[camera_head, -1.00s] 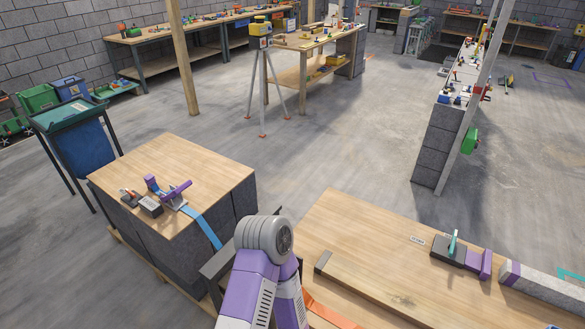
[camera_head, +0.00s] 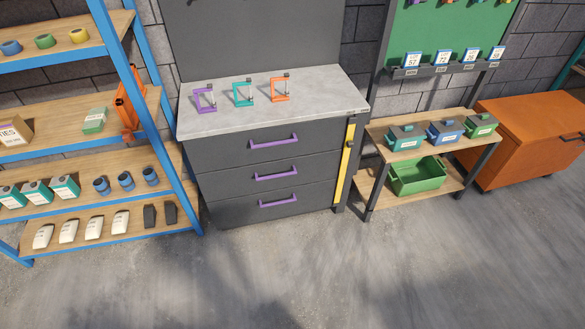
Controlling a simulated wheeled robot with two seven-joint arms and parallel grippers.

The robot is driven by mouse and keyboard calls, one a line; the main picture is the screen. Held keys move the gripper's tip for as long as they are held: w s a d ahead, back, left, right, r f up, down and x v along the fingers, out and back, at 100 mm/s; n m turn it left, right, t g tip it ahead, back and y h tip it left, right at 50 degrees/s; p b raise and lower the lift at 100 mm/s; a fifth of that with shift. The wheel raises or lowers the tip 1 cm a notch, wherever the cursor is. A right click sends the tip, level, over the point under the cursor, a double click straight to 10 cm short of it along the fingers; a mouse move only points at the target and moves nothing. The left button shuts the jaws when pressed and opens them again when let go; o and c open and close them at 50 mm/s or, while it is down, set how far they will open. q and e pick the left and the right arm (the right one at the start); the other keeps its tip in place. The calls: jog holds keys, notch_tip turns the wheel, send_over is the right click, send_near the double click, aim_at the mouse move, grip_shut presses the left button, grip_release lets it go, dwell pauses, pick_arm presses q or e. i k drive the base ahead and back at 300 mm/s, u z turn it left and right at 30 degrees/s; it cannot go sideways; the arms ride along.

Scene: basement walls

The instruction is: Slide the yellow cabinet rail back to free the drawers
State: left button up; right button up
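The yellow rail (camera_head: 344,164) stands upright along the right front edge of the dark grey cabinet (camera_head: 235,153). A small dark knob or latch shows on it near its upper part. The cabinet has three drawers with purple handles, the top handle (camera_head: 273,142), the middle handle (camera_head: 276,174) and the bottom handle (camera_head: 278,201). All three drawers look shut. Neither of my grippers is in view.
Three clamps, one purple (camera_head: 205,99), stand on the cabinet's grey top. A blue-framed shelf (camera_head: 150,112) is close on the left. A low wooden bench (camera_head: 378,131) with cases and a green crate (camera_head: 418,176) is on the right, then an orange chest (camera_head: 535,130). The floor in front is clear.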

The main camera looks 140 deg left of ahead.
aim_at(349, 144)
jog(key=u, duration=4.3)
jog(key=i, duration=1.95)
jog(key=u, duration=0.5)
